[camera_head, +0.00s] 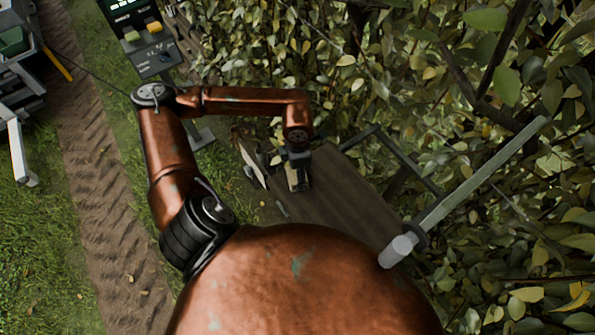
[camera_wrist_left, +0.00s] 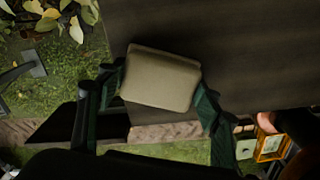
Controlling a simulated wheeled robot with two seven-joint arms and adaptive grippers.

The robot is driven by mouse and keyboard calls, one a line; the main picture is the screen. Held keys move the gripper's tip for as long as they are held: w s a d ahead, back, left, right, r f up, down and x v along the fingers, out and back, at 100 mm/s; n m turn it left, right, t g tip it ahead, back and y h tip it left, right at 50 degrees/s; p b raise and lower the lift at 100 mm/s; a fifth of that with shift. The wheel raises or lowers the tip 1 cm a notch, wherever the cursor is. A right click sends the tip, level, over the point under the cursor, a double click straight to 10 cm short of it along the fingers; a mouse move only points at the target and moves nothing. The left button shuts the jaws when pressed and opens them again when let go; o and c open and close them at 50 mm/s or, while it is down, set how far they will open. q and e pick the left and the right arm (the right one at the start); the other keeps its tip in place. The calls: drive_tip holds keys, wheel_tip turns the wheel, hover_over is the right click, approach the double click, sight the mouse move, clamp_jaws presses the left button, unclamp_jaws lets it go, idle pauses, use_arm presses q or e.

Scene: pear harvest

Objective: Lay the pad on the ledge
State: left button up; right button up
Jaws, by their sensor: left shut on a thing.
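The pad (camera_wrist_left: 160,78) is a small beige cushion-like block with rounded corners in the left wrist view. My left gripper (camera_wrist_left: 160,92) is shut on it, with one dark green finger at each side. In the head view my left gripper (camera_head: 297,178) points down at the left part of the ledge (camera_head: 345,200), a dark brown wooden board beside the foliage. The ledge also shows behind the pad in the left wrist view (camera_wrist_left: 240,45). I cannot tell whether the pad touches the board. My right gripper is not in view.
Dense leafy branches (camera_head: 500,80) crowd the right side. A grey-green bar (camera_head: 480,180) slants up on the right. A dirt track (camera_head: 105,190) and grass lie to the left.

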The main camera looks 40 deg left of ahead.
use_arm(q)
drive_tip(key=shift+f, duration=0.15)
drive_tip(key=o, duration=1)
drive_tip(key=shift+r, duration=0.3)
wheel_tip(320, 180, up, 12)
drive_tip(key=b, duration=0.2)
drive_tip(key=shift+f+b, duration=0.1)
drive_tip(key=shift+b, duration=0.25)
